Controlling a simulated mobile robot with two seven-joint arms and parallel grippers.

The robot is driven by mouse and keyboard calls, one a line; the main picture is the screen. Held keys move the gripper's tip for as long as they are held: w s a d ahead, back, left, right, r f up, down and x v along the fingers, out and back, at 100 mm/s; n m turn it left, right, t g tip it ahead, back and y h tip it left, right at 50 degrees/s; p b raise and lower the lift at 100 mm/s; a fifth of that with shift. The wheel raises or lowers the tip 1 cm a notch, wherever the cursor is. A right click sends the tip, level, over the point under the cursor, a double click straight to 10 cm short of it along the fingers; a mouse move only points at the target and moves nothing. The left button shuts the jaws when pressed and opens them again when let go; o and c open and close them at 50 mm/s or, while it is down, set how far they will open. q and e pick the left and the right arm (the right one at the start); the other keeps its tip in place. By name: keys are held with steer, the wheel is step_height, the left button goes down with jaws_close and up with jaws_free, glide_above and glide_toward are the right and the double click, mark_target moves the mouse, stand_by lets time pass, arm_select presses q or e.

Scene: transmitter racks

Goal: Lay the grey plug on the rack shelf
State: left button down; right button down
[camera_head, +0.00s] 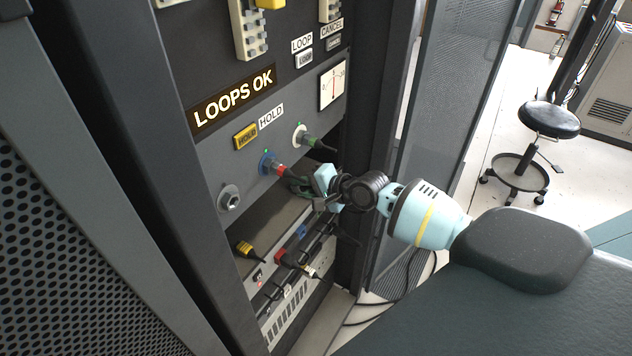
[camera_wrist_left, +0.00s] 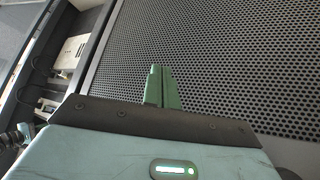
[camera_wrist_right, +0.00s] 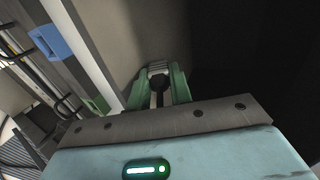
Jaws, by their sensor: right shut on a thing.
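My right gripper (camera_head: 298,186) reaches into the opening of the rack, under the plug panel. In the right wrist view its green fingers (camera_wrist_right: 158,88) are shut on the grey plug (camera_wrist_right: 158,70), which shows a ribbed grey end and a dark body between them. The plug is mostly hidden by the gripper in the head view. The rack shelf (camera_head: 268,218) is the grey surface in that opening, below the gripper; I cannot tell whether the plug touches it. My left gripper (camera_wrist_left: 161,86) has its fingers together, empty, in front of a perforated panel.
On the panel above are an empty grey socket (camera_head: 229,199), a red plug in a blue socket (camera_head: 268,162) and a green plug in a white socket (camera_head: 301,136). A yellow-black plug (camera_head: 246,250) and several cables sit below. A perforated door (camera_head: 440,110) stands open at right.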

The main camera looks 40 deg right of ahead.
steer(key=c, duration=1.2)
jaws_free()
steer(key=shift+f, duration=0.2)
steer(key=shift+s+f, duration=0.2)
steer(key=shift+f, duration=0.05)
steer(key=shift+s, duration=0.1)
steer(key=shift+w+r+p+v, duration=0.1)
steer(key=shift+r+p+v, duration=0.15)
steer(key=shift+v, duration=1.05)
steer(key=shift+w+r+p+v, duration=0.1)
steer(key=shift+r+p+v, duration=0.1)
steer(key=shift+v, duration=1.1)
steer(key=shift+w+r+p+v, duration=0.15)
steer(key=shift+r+p+v, duration=0.1)
steer(key=shift+v, duration=1.05)
steer(key=shift+f, duration=0.1)
